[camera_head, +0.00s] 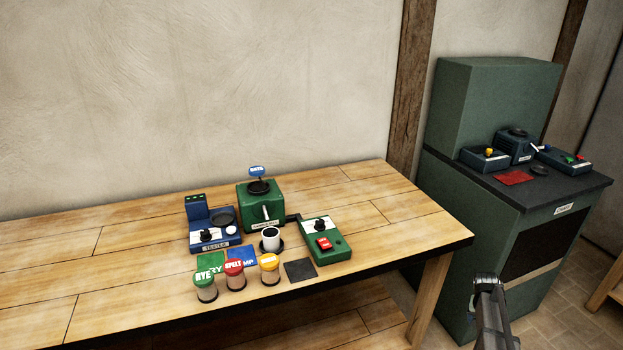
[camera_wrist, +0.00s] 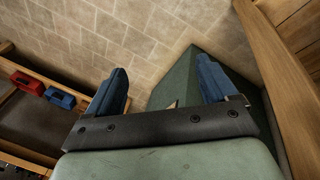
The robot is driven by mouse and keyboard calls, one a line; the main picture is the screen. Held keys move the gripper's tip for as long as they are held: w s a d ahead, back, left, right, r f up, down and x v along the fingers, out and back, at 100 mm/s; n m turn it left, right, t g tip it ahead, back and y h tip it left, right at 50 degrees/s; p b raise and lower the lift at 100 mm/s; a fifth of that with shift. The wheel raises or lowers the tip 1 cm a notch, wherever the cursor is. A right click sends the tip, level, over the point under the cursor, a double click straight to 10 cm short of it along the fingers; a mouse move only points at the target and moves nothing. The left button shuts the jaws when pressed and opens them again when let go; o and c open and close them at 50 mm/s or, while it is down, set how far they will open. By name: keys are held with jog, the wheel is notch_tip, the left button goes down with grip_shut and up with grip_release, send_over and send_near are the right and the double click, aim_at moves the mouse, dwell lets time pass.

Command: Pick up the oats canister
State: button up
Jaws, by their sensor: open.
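A blue piece (camera_head: 257,171) with lettering that looks like OATS stands above the black top of the green mill on the wooden table. I cannot tell whether it is a canister or a sign. In front stand three small canisters: green-lidded RYE (camera_head: 206,289), red-lidded SPELT (camera_head: 235,275) and a yellow-lidded one (camera_head: 269,269) whose lettering is too small to read. My gripper (camera_wrist: 160,85) is open and empty in the wrist view, its blue fingers apart above the floor and a green cabinet. None of the canisters shows there.
The green mill (camera_head: 261,210) holds the table's middle, with a white cup (camera_head: 270,238) before it. A blue tester (camera_head: 212,234) is at left, a green switch box (camera_head: 327,242) at right. The table's left side is clear. A green cabinet (camera_head: 485,255) stands right.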

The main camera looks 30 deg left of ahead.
jog(key=w+a+r+t, duration=0.2)
jog(key=w+r+t, duration=0.2)
jog(key=w+r, duration=1.55)
jog(key=w+a+r+t, duration=0.1)
jog(key=a+r, duration=0.2)
jog(key=r, duration=0.2)
jog(key=w+a+r, duration=0.2)
jog(key=r, duration=0.4)
jog(key=s+a+r+n+y, duration=0.1)
jog(key=a+r+n, duration=0.15)
jog(key=a, duration=0.75)
jog(key=s+a+r+n+y, duration=0.1)
jog(key=s+a+r, duration=0.15)
jog(key=a, duration=0.75)
jog(key=n+g+y, duration=0.4)
jog(key=n+y, duration=0.1)
jog(key=n, duration=0.4)
send_near(257, 170)
jog(key=x, duration=0.5)
jog(key=w+x, duration=0.1)
jog(key=x, duration=0.2)
jog(key=shift+d+r, duration=0.1)
jog(key=shift+r, duration=0.05)
jog(key=shift+s+x, duration=0.2)
jog(key=shift+x, duration=0.65)
jog(key=shift+s+x, duration=0.2)
jog(key=shift+x, duration=0.65)
jog(key=shift+s+x, duration=0.15)
jog(key=shift+x, duration=0.7)
jog(key=c, duration=1.2)
